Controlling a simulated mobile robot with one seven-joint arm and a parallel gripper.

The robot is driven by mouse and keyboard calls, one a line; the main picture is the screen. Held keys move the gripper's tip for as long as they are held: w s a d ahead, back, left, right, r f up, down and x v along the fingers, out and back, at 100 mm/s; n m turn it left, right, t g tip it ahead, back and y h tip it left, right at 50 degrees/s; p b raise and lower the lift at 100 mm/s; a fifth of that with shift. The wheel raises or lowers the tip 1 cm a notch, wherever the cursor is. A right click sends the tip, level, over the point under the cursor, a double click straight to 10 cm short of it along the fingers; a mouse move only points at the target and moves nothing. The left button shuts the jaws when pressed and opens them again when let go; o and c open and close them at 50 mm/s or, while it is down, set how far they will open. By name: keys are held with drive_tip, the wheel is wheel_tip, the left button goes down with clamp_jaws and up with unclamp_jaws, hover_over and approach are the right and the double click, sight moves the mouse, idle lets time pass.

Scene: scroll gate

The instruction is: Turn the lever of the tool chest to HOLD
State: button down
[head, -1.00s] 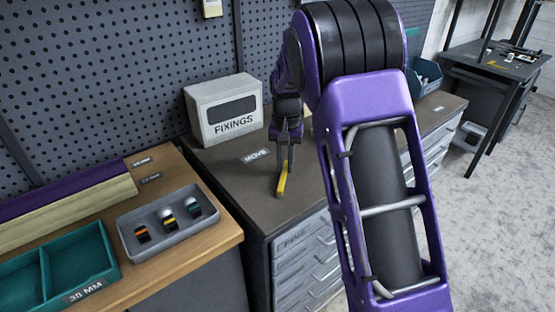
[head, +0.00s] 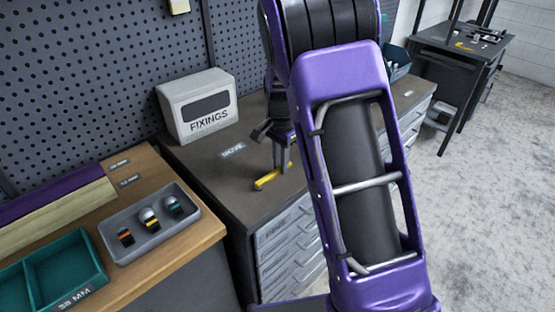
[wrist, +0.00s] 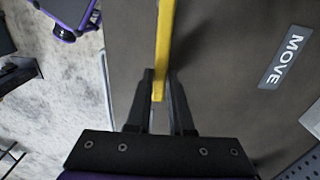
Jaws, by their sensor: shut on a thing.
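The tool chest (head: 205,172) has a dark top and grey drawers, and it also shows in the wrist view (wrist: 220,60). A yellow lever (head: 265,180) lies low over its top near the front edge. My gripper (head: 283,166) points down at the lever's right end. In the wrist view the gripper (wrist: 159,88) has its fingers on both sides of the yellow bar (wrist: 164,40), shut on it near its end. A MOVE label (head: 233,150) is on the chest top, left of and behind the lever; it also shows in the wrist view (wrist: 285,57). I see no HOLD label; my arm covers part of the top.
A white FIXINGS box (head: 198,104) stands at the back of the chest, against the pegboard (head: 110,80). A wooden bench (head: 190,235) on the left holds a grey tray (head: 150,240) and a teal bin (head: 45,285). The floor at right is open.

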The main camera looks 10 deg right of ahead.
drive_tip(key=shift+s, duration=0.1)
idle(0.4)
drive_tip(key=c, duration=0.8)
unclamp_jaws()
drive_tip(key=shift+d, duration=0.1)
wheel_tip(320, 180, up, 17)
drive_tip(key=p, duration=0.1)
drive_tip(key=shift+r+p, duration=0.2)
drive_tip(key=shift+p, duration=0.15)
